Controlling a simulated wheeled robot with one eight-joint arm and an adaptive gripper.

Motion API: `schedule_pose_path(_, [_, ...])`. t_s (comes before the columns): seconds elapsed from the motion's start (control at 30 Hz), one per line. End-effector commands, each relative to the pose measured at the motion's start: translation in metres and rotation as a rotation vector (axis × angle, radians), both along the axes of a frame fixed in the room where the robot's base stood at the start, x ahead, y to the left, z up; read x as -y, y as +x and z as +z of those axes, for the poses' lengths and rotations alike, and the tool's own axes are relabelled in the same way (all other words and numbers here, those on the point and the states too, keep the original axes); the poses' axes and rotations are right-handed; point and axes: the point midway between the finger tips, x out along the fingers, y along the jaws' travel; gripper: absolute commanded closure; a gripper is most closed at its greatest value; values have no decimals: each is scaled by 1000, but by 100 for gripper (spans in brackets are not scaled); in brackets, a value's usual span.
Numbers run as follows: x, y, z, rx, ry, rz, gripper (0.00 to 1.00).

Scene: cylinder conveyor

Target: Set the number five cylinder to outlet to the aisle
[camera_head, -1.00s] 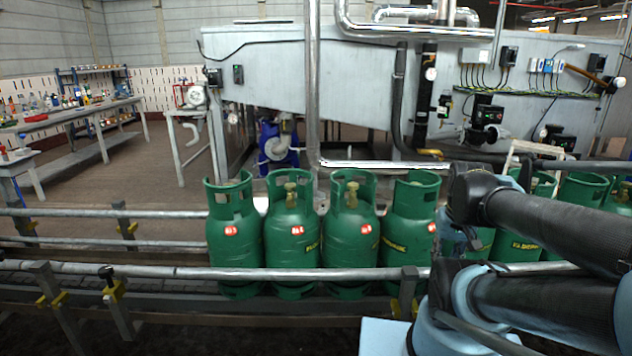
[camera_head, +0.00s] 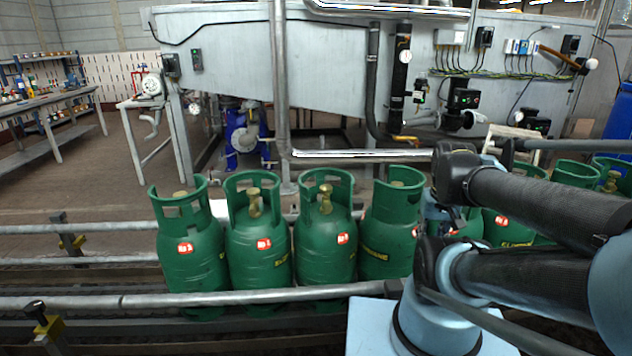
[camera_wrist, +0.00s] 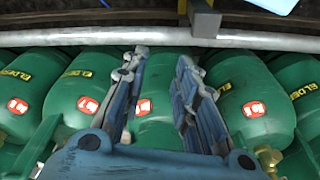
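A row of green gas cylinders with red-and-white labels stands on the conveyor. In the head view, four show clearly at the left: the first (camera_head: 187,250), second (camera_head: 258,250), third (camera_head: 326,245) and fourth (camera_head: 388,240). A fifth cylinder (camera_head: 468,224) is mostly hidden by my arm. Label numbers are too small to read surely. In the wrist view, my gripper (camera_wrist: 158,68) is open, its fingers apart above a middle cylinder (camera_wrist: 156,80) whose label shows between them. Its valve and collar are hidden by the gripper. A brass valve (camera_wrist: 268,157) shows on the cylinder to its right.
A metal guard rail (camera_head: 210,299) runs in front of the cylinders, with another rail (camera_head: 85,261) behind at left. More cylinders (camera_head: 508,229) stand right of my arm. A grey machine with pipes (camera_head: 235,60) stands behind. The conveyor's left end is clear.

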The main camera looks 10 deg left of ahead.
Motion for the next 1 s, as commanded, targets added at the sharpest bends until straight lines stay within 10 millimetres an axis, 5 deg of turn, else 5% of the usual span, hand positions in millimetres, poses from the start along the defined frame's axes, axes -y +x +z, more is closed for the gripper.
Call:
schedule_pose_path(0.23, [0, 0, 0, 0, 0, 0, 72])
schedule_pose_path(0.43, [-7, 1, 19, 1, 2, 83, 72])
schedule_pose_path(1.0, [-92, 109, 128, -60, 49, 922, 72])
